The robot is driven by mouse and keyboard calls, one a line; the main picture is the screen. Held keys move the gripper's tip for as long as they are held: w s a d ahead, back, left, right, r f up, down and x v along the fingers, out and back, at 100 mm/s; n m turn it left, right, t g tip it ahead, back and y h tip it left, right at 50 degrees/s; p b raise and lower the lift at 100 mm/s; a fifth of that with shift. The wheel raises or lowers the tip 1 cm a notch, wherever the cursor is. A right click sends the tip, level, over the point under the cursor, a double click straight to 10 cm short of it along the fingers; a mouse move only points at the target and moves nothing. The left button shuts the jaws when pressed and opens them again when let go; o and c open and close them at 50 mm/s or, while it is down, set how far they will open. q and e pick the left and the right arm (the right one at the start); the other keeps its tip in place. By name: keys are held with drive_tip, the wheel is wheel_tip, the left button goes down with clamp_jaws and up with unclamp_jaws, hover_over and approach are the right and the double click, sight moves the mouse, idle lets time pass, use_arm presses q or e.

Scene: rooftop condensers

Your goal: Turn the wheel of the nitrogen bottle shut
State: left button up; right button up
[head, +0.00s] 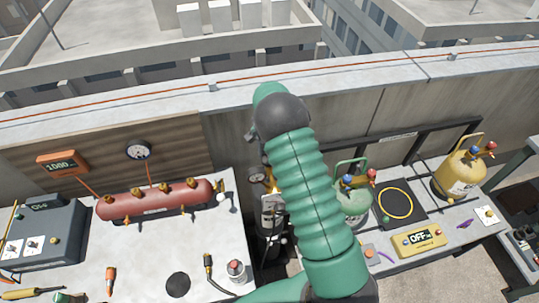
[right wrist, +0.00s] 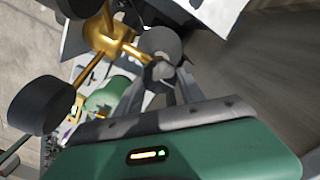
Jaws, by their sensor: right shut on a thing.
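The nitrogen bottle (head: 264,248) looks like the dark cylinder in the gap between the two tables, largely hidden behind my right arm. My right gripper (right wrist: 163,72) is shut on a dark round part that looks like the wheel (right wrist: 158,42). The fingers cover part of it, and its turn position cannot be read. My left gripper is not in view.
The left table carries a red manifold (head: 155,200), a grey case (head: 40,245) and small tools. The right table holds a green bottle (head: 352,200), a yellow bottle (head: 460,175) and a yellow device reading OFF (head: 419,241). A parapet wall (head: 230,100) runs behind.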

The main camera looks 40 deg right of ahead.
drive_tip(key=o, duration=1)
drive_tip(key=shift+a+f, duration=0.15)
drive_tip(key=shift+a, duration=0.05)
drive_tip(key=o, duration=0.4)
drive_tip(key=shift+w, duration=0.1)
drive_tip(key=shift+c, duration=0.2)
wheel_tip(320, 180, up, 17)
drive_tip(key=b, duration=0.2)
drive_tip(key=shift+b, duration=0.35)
drive_tip(key=shift+d+f, duration=0.1)
drive_tip(key=shift+f, duration=0.05)
